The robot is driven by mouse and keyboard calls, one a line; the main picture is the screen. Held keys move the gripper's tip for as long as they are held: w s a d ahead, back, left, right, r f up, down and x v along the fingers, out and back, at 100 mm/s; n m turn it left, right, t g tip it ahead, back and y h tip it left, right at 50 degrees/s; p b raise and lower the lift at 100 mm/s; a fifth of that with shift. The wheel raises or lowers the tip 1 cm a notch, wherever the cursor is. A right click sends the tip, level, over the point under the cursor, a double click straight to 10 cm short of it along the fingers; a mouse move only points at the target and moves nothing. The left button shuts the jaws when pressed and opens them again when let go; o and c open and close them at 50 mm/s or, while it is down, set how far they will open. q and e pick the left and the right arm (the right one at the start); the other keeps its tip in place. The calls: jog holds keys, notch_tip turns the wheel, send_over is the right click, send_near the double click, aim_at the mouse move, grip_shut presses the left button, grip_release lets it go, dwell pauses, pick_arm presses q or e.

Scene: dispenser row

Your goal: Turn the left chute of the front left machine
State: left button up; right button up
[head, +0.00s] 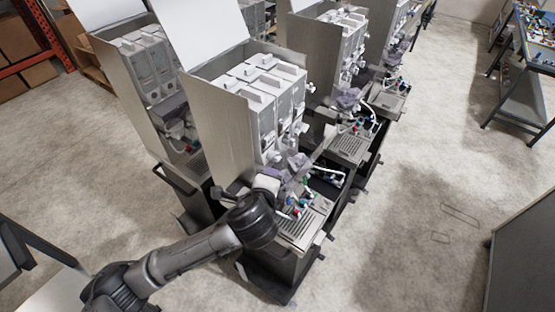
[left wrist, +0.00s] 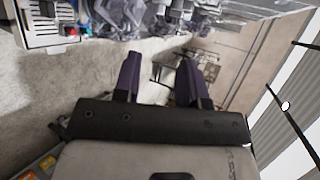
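The nearest dispenser machine (head: 224,128) has an open grey metal cabinet with white canisters (head: 262,90) in it. Grey-purple chutes (head: 297,162) sit below the canisters, above a slotted drip tray (head: 300,228). My left gripper (head: 279,179) is at the left front of this machine, close to the chutes; its fingertips are hard to make out there. In the left wrist view the two purple fingers of my left gripper (left wrist: 158,72) stand apart with nothing between them. Blurred grey chute parts (left wrist: 165,18) show beyond them. I cannot tell whether a finger touches the left chute. My right gripper is not in view.
Another machine (head: 140,85) stands behind at the left, and others (head: 330,65) line up to the right. Coloured knobs and hoses (head: 330,175) crowd the nearest machine's front. A workbench (head: 530,60) stands at the far right.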

aim_at(277, 161)
pick_arm(q)
jog(key=p+x, duration=0.3)
jog(key=x, duration=0.9)
jog(key=shift+w, duration=0.3)
jog(key=shift+w+d+f, duration=0.1)
jog(key=shift+w+f, duration=0.2)
jog(key=shift+w, duration=0.1)
